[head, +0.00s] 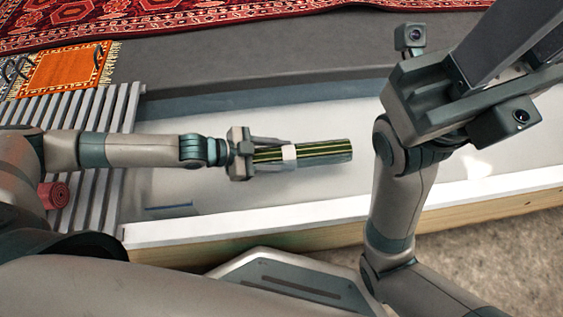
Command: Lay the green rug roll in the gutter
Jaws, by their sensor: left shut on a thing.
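The green rug roll (325,152), dark green with yellow stripes and a white band around its middle, lies level across the picture. My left gripper (286,155) is shut on its left end; the right end is free. The roll is over the pale pit floor (250,200); I cannot tell its height above it. A blue-grey strip (240,104) runs along the pit's far side, but I cannot tell whether this is the gutter. My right gripper (520,45) is close to the camera at the upper right, away from the roll, partly cut off by the frame.
A slatted grey rack (100,200) stands at the left, with a small red roll (54,195) by it. A white-topped wooden edge (290,222) bounds the pit's near side. A red patterned rug (190,20) and an orange one (65,68) lie beyond.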

